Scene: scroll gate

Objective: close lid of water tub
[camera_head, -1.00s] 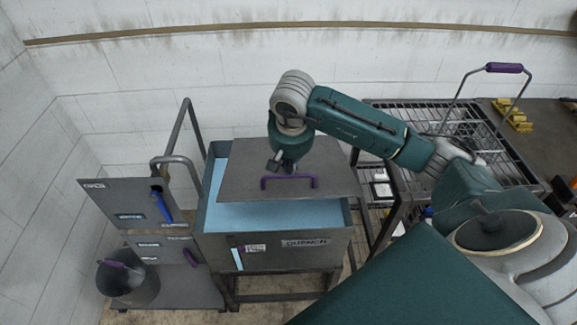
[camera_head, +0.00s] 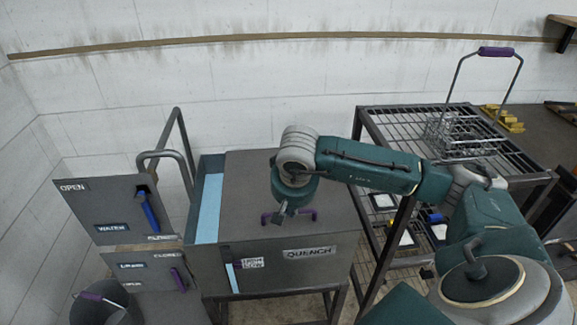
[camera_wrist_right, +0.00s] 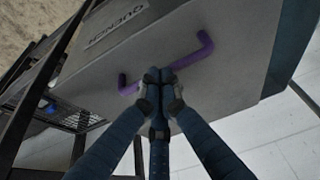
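The water tub (camera_head: 300,273) is a grey box marked QUENCH on its front. Its flat grey lid (camera_head: 247,185) lies over most of the opening, reaching the front edge. A strip of pale blue water (camera_head: 208,210) shows on the left. The lid's purple handle (camera_head: 309,215) is near the front. My right gripper (camera_head: 281,212) is at this handle. In the right wrist view the fingers (camera_wrist_right: 159,82) are together over the purple bar (camera_wrist_right: 190,57), which comes out on both sides; they look shut on it. My left gripper is not in view.
A lever panel (camera_head: 110,210) with a blue handle stands left of the tub, with a bucket (camera_head: 100,305) below. A metal pipe rail (camera_head: 181,135) rises behind the panel. A rack table (camera_head: 400,115) with a wire basket (camera_head: 465,130) stands close on the right.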

